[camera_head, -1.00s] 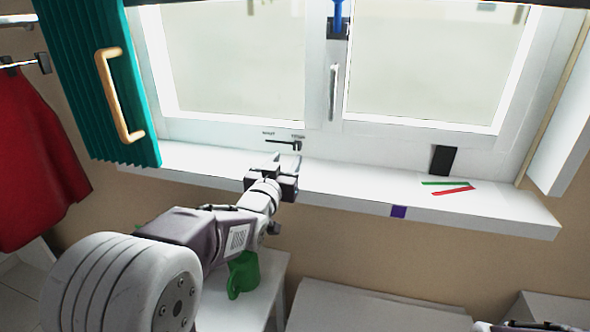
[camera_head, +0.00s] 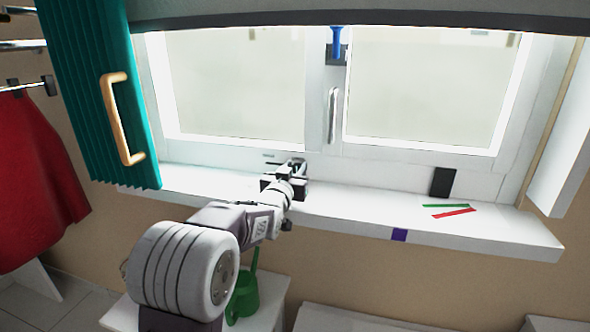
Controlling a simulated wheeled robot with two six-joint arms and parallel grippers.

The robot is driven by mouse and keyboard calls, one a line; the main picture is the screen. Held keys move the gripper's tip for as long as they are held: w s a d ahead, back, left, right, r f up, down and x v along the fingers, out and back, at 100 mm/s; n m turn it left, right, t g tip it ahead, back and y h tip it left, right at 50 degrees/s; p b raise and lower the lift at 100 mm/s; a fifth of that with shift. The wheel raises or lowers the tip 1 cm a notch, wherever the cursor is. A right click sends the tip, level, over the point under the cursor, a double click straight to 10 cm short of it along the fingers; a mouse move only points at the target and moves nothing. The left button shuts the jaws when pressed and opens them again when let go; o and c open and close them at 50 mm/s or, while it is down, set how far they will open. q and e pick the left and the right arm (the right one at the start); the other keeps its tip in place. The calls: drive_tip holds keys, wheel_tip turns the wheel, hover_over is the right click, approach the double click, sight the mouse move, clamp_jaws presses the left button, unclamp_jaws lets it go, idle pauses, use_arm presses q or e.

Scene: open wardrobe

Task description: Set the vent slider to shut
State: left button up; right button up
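The vent slider (camera_head: 271,161) is on the white lower window frame, just above the sill. Only the left end of its dark slot and a small label show. My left gripper (camera_head: 297,164) is in front of the slot's right part and hides the knob there. I cannot tell whether the fingers touch the knob or whether they are open or shut. My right gripper is not in view.
The white sill (camera_head: 340,209) holds a green strip (camera_head: 445,206), a red strip (camera_head: 454,212) and a black block (camera_head: 443,182). A teal curtain (camera_head: 95,110) with a wooden handle (camera_head: 122,120) hangs left. A green watering can (camera_head: 244,295) stands below.

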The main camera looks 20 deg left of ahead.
use_arm(q)
clamp_jaws()
idle(1.2)
